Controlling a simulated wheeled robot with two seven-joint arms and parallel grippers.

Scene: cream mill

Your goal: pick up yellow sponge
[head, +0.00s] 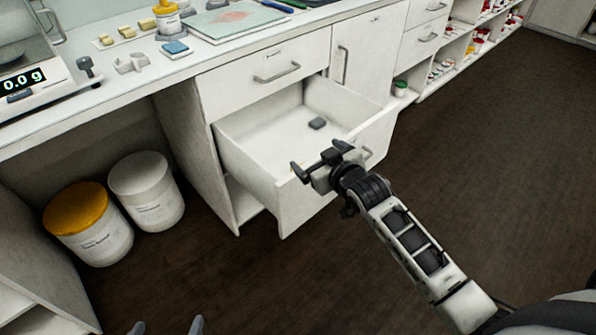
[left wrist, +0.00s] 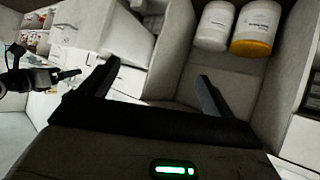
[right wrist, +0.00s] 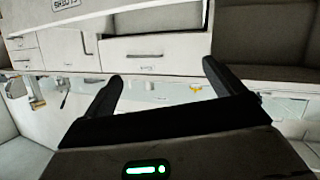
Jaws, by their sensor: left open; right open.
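No yellow sponge can be made out for certain. A tiny yellow patch (head: 291,168) shows in the open drawer (head: 246,130), close to my right gripper and mostly hidden; I cannot tell what it is. A small dark grey block (head: 317,124) lies on the drawer floor. My right gripper (head: 320,162) is open and empty over the drawer's front; its fingers also show in the right wrist view (right wrist: 165,85). My left gripper (head: 167,326) is open at the bottom edge of the head view, low over the floor; its fingers show empty in the left wrist view (left wrist: 155,85).
The counter (head: 120,88) holds a scale (head: 25,85), several pale yellow blocks (head: 126,32), a blue-topped block (head: 174,48) and a yellow-topped bottle (head: 167,18). Two tubs, one yellow-lidded (head: 88,222) and one white (head: 147,190), stand below. The floor at right is clear.

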